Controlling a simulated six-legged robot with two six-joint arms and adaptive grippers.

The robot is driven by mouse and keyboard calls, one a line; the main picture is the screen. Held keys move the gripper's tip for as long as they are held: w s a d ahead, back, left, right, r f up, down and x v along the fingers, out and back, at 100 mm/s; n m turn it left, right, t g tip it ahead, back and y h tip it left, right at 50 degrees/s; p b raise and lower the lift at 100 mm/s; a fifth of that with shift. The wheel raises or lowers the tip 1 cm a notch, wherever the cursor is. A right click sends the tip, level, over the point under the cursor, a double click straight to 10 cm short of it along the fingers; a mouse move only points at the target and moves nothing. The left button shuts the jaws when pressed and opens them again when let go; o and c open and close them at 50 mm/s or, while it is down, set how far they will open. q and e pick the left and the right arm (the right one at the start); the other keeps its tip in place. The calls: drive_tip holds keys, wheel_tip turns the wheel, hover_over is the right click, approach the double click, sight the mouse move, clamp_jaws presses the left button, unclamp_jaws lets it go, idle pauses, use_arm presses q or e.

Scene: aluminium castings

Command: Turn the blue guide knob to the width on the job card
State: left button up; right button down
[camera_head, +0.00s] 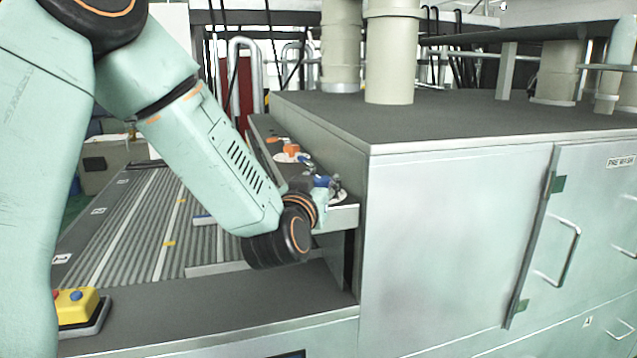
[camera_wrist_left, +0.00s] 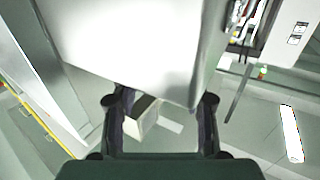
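A small blue part (camera_head: 322,181), which looks like the blue guide knob, shows at the near end of the guide rail beside the steel cabinet. My left arm comes in from the left, and its black wrist hides much of the area in front of the knob. My left gripper (camera_head: 316,190) is close beside the blue part; touching or apart I cannot tell. In the left wrist view its two dark fingers (camera_wrist_left: 163,100) stand apart, with no knob visible between them. A large pale surface fills the space above them. I see no readable job card. My right gripper is not in view.
Orange knobs (camera_head: 289,149) sit farther along the rail. A ribbed conveyor (camera_head: 135,225) lies left of the rail. The steel cabinet (camera_head: 450,230) blocks the right side. A yellow button box (camera_head: 76,305) stands at the lower left.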

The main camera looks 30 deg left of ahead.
use_arm(q)
drive_tip(key=shift+w, duration=0.15)
drive_tip(key=shift+c, duration=0.7)
drive_tip(key=c, duration=0.3)
drive_tip(key=shift+c, duration=0.9)
drive_tip(key=shift+h, duration=0.3)
drive_tip(key=shift+a+r+m+h+p, duration=0.1)
drive_tip(key=shift+a+m+h+p, duration=0.1)
drive_tip(key=shift+m+h+p, duration=0.65)
drive_tip(key=m+h+p, duration=0.1)
drive_tip(key=h, duration=0.1)
drive_tip(key=m+t+h+p, duration=0.1)
drive_tip(key=h+p, duration=0.1)
drive_tip(key=shift+a+r, duration=0.15)
drive_tip(key=shift+a, duration=0.05)
drive_tip(key=shift+a+m+h+p, duration=0.1)
drive_tip(key=shift+m+h+p, duration=0.85)
drive_tip(key=shift+h+p, duration=0.15)
